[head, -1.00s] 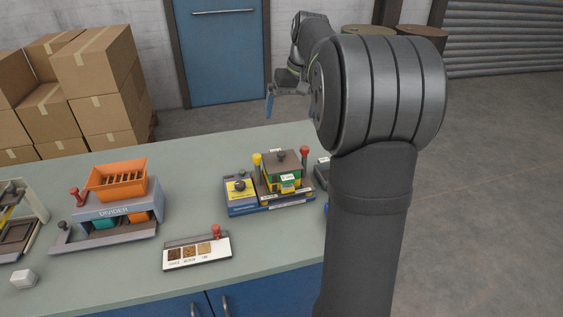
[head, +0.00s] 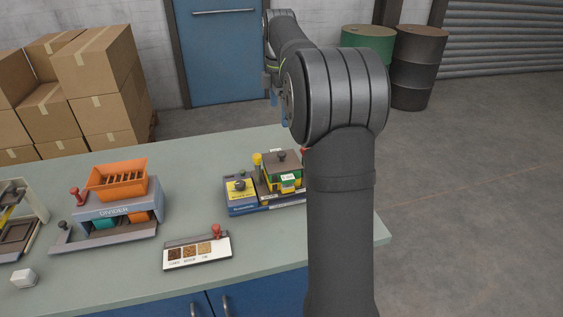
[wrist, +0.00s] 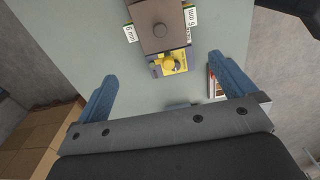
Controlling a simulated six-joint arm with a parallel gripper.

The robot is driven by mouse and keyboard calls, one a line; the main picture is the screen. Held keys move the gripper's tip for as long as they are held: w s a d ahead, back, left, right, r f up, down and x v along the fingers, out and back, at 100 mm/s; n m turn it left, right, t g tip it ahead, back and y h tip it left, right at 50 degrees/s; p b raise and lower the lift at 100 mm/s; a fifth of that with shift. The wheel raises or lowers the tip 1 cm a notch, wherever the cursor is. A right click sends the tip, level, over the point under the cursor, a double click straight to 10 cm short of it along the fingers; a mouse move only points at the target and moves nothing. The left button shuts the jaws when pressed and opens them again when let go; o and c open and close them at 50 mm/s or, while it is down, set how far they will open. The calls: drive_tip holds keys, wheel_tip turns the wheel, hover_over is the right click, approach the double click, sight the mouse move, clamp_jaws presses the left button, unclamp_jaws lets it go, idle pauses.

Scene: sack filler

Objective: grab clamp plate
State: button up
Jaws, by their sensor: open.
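A dark brown plate with a round knob, which looks like the clamp plate (head: 288,165), sits on top of a green and yellow stack in the head view. In the wrist view this brown plate (wrist: 158,22) is at the top centre, cut off by the frame edge. My gripper (wrist: 162,68) is open and empty, with its two blue fingers spread wide. The plate lies ahead of the fingertips, apart from them. In the head view my gripper (head: 277,100) is beyond the bench, mostly hidden by my arm.
A yellow block with a knob (head: 239,190) stands left of the stack.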

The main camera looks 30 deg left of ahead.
approach(281, 152)
drive_tip(key=f, duration=0.5)
drive_tip(key=shift+s+a+f, duration=0.1)
drive_tip(key=shift+s, duration=0.1)
drive_tip(key=shift+w+d+f, duration=0.1)
drive_tip(key=shift+d+f, duration=0.05)
drive_tip(key=shift+f, duration=1.2)
drive_tip(key=shift+w+d+f, duration=0.1)
drive_tip(key=shift+f, duration=1.25)
drive_tip(key=shift+c, duration=0.2)
drive_tip(key=c, duration=0.7)
